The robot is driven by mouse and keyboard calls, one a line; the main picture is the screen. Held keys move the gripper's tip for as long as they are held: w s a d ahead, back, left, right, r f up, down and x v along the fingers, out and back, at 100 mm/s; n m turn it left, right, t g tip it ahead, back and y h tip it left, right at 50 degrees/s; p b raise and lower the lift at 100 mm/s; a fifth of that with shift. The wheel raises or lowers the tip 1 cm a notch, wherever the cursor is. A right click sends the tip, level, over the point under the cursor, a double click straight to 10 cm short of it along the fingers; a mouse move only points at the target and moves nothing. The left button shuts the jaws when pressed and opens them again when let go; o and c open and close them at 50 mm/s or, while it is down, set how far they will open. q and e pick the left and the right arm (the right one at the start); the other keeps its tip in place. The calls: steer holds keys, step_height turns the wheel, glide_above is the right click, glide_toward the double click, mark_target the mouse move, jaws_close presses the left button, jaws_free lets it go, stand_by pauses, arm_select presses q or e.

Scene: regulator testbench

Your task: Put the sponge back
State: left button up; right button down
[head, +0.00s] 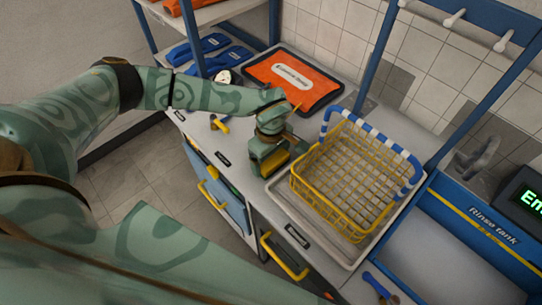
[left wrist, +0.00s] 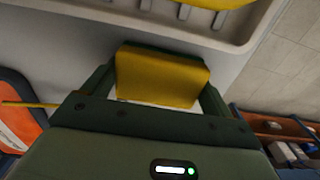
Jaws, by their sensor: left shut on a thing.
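A yellow sponge with a dark green layer (left wrist: 163,78) sits between the two fingers of my left gripper (left wrist: 158,92) in the left wrist view. In the head view my left gripper (head: 275,164) points down over the white counter, just left of the yellow wire basket (head: 341,176), shut on the sponge. The fingers hide much of the sponge there. I cannot tell whether the sponge touches the counter. My right gripper is not in view.
The basket, with a blue-and-white handle, stands on a white tray (head: 291,208). An orange mat (head: 293,80) lies behind my left gripper. Blue brushes (head: 213,45) lie farther back left. The rinse tank (head: 440,250) is at right. Blue posts rise around the counter.

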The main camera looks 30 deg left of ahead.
arm_select(q)
steer(key=o, duration=0.7)
steer(key=shift+f, duration=0.1)
step_height(320, 180, up, 16)
steer(key=p, duration=0.2)
steer(key=shift+r, duration=0.25)
